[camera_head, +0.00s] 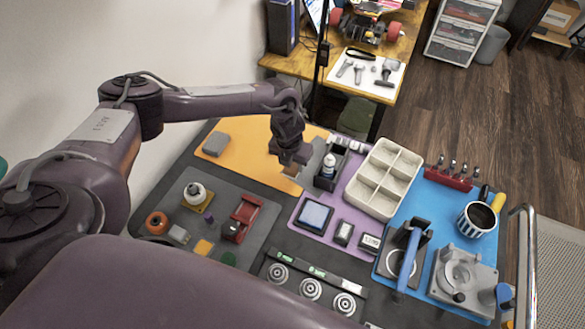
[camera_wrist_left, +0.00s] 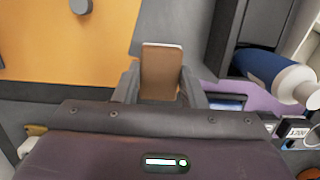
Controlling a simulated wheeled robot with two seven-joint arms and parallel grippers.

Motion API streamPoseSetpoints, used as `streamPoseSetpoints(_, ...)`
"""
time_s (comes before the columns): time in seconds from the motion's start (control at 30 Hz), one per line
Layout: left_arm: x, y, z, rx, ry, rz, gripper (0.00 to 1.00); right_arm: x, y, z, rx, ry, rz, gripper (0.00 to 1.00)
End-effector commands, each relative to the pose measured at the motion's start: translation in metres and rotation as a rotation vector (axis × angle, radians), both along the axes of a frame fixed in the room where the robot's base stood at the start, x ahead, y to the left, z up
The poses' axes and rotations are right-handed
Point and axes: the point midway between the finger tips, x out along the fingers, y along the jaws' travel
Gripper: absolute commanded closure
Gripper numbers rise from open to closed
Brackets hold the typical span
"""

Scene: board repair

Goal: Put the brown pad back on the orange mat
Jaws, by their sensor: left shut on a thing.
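My left gripper (camera_head: 289,164) hangs over the right end of the orange mat (camera_head: 245,162), near the purple mat. It is shut on the brown pad (camera_wrist_left: 161,72), which stands upright between the two fingers in the left wrist view. In the head view only a small light-brown part of the pad (camera_head: 291,170) shows under the fingers. The orange mat also fills the left of the left wrist view (camera_wrist_left: 50,40). Whether the pad touches anything below is not clear. My right gripper is not in view.
A grey block (camera_head: 216,144) lies on the orange mat's left part; bare orange lies between it and the gripper. Just right of the gripper stand a dark holder with a white-and-blue bottle (camera_head: 329,163) and a cream divided tray (camera_head: 384,178). A grey mat (camera_head: 215,225) with parts lies in front.

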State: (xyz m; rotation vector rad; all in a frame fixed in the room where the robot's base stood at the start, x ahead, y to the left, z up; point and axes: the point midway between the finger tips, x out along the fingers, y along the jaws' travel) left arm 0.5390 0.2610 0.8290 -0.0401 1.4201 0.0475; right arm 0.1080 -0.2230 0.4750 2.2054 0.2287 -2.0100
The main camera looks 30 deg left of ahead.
Motion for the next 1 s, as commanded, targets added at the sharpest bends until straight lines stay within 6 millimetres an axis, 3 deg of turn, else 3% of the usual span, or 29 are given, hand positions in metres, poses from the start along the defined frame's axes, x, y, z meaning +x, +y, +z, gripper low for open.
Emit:
streamPoseSetpoints(0.33, 0.0, 0.0, -0.039, 0.001, -0.001, 0.001, 0.81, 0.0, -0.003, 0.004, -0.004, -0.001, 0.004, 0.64)
streamPoseSetpoints(0.77, 0.0, 0.001, -0.047, 0.001, -0.001, 0.001, 0.81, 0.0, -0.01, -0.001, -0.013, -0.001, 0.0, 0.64)
streamPoseSetpoints(0.8, 0.0, 0.001, -0.045, 0.001, -0.001, 0.001, 0.57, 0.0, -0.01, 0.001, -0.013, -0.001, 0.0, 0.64)
streamPoseSetpoints(0.93, 0.0, 0.001, -0.045, 0.001, -0.001, 0.001, 0.41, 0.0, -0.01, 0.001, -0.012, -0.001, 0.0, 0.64)
streamPoseSetpoints(1.0, 0.0, 0.001, -0.045, 0.001, -0.001, 0.001, 0.41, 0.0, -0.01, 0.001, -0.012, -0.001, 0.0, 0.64)
